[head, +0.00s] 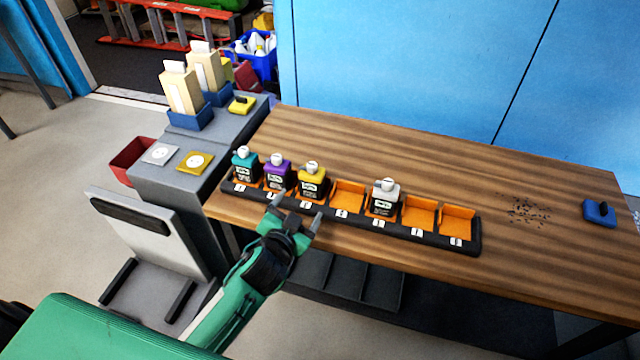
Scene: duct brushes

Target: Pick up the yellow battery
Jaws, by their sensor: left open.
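The yellow battery (312,183) stands upright in an orange slot of the black rack (468,248) on the wooden table. It has a yellow body, a dark label and a pale grey top. A purple battery (278,175) stands in the slot to its left, and an empty slot is to its right. My left gripper (297,210) is open and empty, just in front of the rack, near the yellow battery's lower front. In the picture its fingertips overlap the rack's front edge; I cannot tell if they touch it. My right gripper is not in view.
A teal battery (244,166) and a white battery (383,199) stand in other rack slots. A blue brush-like block (599,212) and dark debris (528,212) lie at the table's right. A grey counter (225,135) adjoins the table's left. The table behind the rack is clear.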

